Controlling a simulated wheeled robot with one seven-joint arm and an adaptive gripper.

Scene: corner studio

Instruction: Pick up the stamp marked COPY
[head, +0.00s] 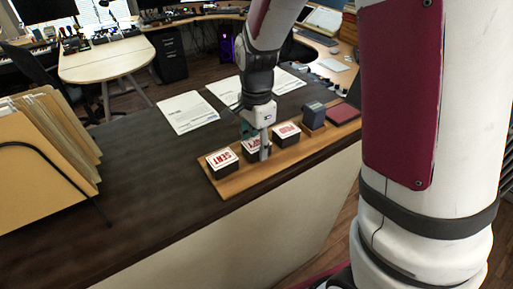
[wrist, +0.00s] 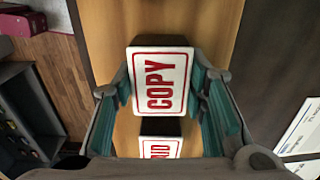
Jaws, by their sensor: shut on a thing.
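The stamp marked COPY (wrist: 160,82) has a white top with red letters and a red border. In the wrist view it sits between the two teal-padded fingers of my gripper (wrist: 163,98), which is shut on it. In the head view my gripper (head: 256,148) comes down from above and partly covers the COPY stamp (head: 249,145). The stamp stands in the row on the wooden tray (head: 228,186); I cannot tell whether it is lifted at all. The SENT stamp (head: 220,160) is on its left and the PAID stamp (head: 287,132) on its right.
A dark grey block (head: 313,114) and a dark red pad (head: 343,114) are at the tray's right end. Paper sheets (head: 187,112) lie behind the tray. Folders in a rack (head: 40,155) stand at the left. The dark counter (head: 135,165) between is clear.

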